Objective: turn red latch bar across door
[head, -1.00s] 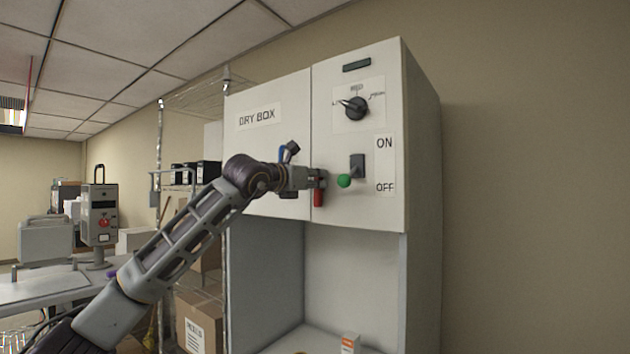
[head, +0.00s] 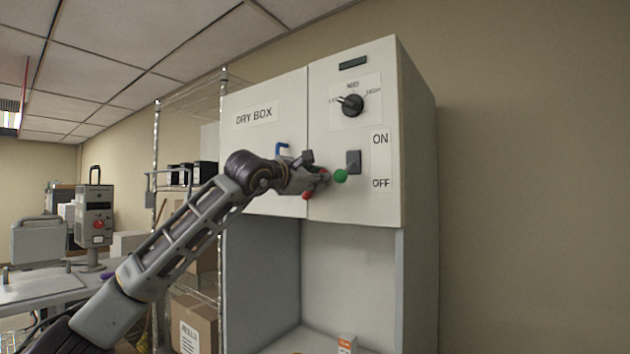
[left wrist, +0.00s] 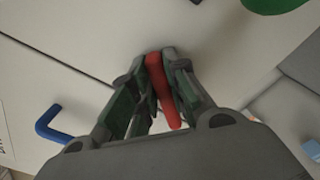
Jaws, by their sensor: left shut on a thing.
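The dry box door (head: 255,90) is the left panel. It appears closed, with a blue handle (head: 282,148) that also shows in the left wrist view (left wrist: 47,124). The red latch bar (head: 308,196) is at the seam between door and right panel, tilted with its lower end toward the door. My left gripper (head: 317,180) is at the bar, partly hiding it. In the left wrist view, the left gripper's fingers (left wrist: 158,68) are shut on the red latch bar (left wrist: 160,85). My right gripper is not in view.
A green knob (head: 341,175) on the ON/OFF switch (head: 354,161) is close right of my left gripper. A black dial (head: 352,104) is above. An open bay with a shelf (head: 310,338) lies below. A wire rack (head: 157,130) stands to the left.

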